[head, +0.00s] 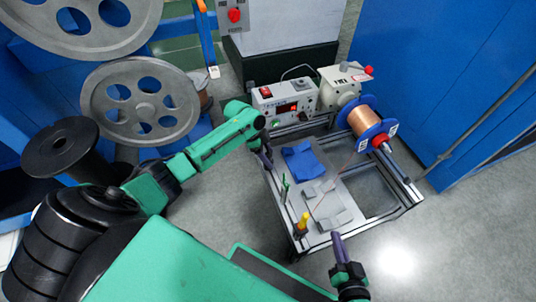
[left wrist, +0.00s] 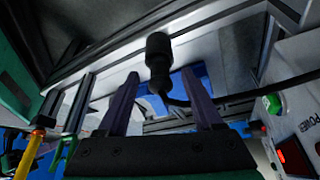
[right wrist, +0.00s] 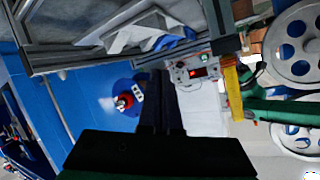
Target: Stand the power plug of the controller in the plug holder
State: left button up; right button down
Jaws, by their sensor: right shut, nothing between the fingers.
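The controller (head: 285,103) is a pale box with a red display at the back left of the bench; its front also shows in the left wrist view (left wrist: 297,140). The black power plug (left wrist: 158,62) with its dark cable is in the left wrist view. My left gripper (head: 265,155) is open in front of the controller; in its wrist view the plug is between the fingertips, with gaps on both sides. My right gripper (head: 338,240) is shut and empty near the bench's front edge. I cannot tell clearly which part is the plug holder.
A blue piece (head: 300,160) and grey cloth-like pieces (head: 322,222) lie on the bench plate. A yellow-handled tool (head: 303,222) and a green one (head: 284,190) stand at its left edge. A copper wire spool (head: 367,122) is at the right. Large grey pulleys (head: 140,103) stand left.

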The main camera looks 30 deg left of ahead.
pick_arm(q)
jog(key=p+v, duration=0.6)
jog(key=v, duration=0.8)
jog(key=shift+r+p, duration=0.25)
jog(key=shift+p, duration=0.15)
pick_arm(e)
notch_tip(320, 180, up, 7)
jog(key=d+n+g, duration=0.1)
jog(key=d+g, duration=0.1)
jog(key=g, duration=0.1)
jog(key=shift+w+h, duration=0.15)
jog(key=shift+h, duration=0.25)
